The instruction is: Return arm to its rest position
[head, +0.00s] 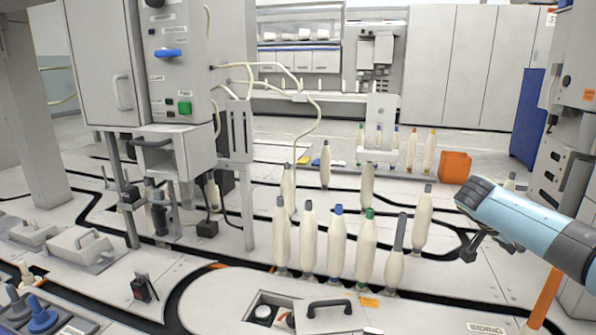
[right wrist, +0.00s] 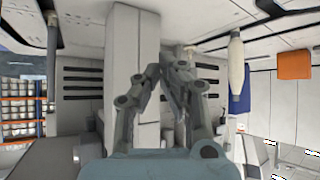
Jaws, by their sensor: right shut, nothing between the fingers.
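My right arm (head: 530,230), light blue with a dark grey wrist, comes in from the right edge in the head view. Its right gripper (head: 469,252) hangs at the arm's end, to the right of the row of bobbins and apart from them. In the right wrist view the right gripper (right wrist: 166,72) has its grey fingers together at the tips, with nothing held between them. My left gripper is not in view.
Several cream bobbins with coloured tops (head: 337,245) stand upright on the pale deck left of my right gripper. A grey machine (head: 558,165) stands at the right edge. An orange bin (head: 455,167) sits behind. An orange post (head: 545,298) stands below my arm.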

